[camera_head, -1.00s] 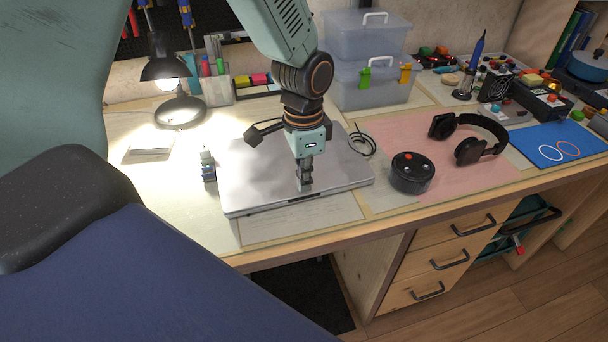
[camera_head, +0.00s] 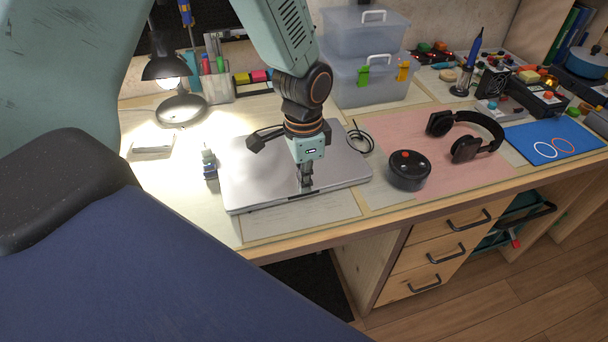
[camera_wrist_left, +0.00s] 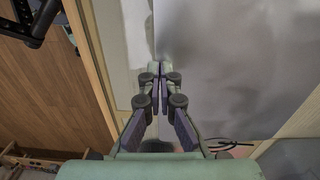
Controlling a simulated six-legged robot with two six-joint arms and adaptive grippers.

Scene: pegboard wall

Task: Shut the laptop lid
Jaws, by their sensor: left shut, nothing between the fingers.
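The silver laptop (camera_head: 255,180) lies flat and looks closed on the workbench, its lid down over the base. My left gripper (camera_head: 306,184) points down at the lid near the front edge, with its fingers shut and nothing between them. Its tips look to be on or just over the lid; I cannot tell whether they touch. In the left wrist view the shut fingers (camera_wrist_left: 160,66) reach the edge of the grey lid (camera_wrist_left: 230,60). The gripper and arm hide part of the lid's middle. My right gripper is not in view.
A small bottle (camera_head: 209,163) stands close to the laptop's left side. A round black device (camera_head: 408,171) with a red button and black headphones (camera_head: 467,137) are to the right on a pink mat. A lit lamp (camera_head: 172,85) and clear bins (camera_head: 370,78) stand behind.

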